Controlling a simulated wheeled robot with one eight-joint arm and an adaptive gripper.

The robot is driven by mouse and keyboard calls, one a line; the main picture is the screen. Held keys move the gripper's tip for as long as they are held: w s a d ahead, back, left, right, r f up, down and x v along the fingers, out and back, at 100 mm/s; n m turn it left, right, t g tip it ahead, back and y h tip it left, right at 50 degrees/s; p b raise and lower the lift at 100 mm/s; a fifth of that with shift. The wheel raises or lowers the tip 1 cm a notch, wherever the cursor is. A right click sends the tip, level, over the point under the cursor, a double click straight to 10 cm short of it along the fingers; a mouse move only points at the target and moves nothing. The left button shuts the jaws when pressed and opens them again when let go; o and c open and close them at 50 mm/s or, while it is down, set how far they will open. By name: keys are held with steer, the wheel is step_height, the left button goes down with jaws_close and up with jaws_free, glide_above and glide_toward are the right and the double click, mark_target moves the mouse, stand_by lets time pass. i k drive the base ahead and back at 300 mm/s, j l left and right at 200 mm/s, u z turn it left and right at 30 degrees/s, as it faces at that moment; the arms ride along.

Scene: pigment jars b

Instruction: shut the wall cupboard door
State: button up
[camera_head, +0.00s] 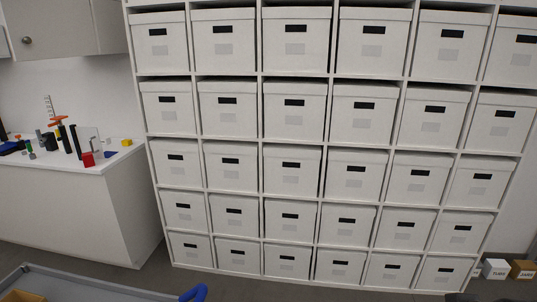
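A light grey wall cupboard (62,30) hangs at the top left, cut off by the top edge of the picture. One of its door fronts carries a small round knob (27,40) near its left edge. A narrow strip of another front shows at the far left edge. I cannot tell from this view whether any door stands ajar, and the upper part is out of the picture. My gripper is not in view.
A white counter (125,160) below the cupboard holds a red block (88,159), a yellow block (127,142) and several bottles and tools. A large shelf of white boxes (291,177) fills the middle and right. A grey tray-like edge (100,283) and a blue handle-like part (195,293) show in front.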

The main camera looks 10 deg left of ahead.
mark_target(36, 29)
steer(key=i+u, duration=0.2)
steer(key=i, duration=0.35)
steer(key=i+l+u, duration=0.2)
steer(key=i, duration=0.35)
steer(key=i+u, duration=0.25)
steer(key=i, duration=0.25)
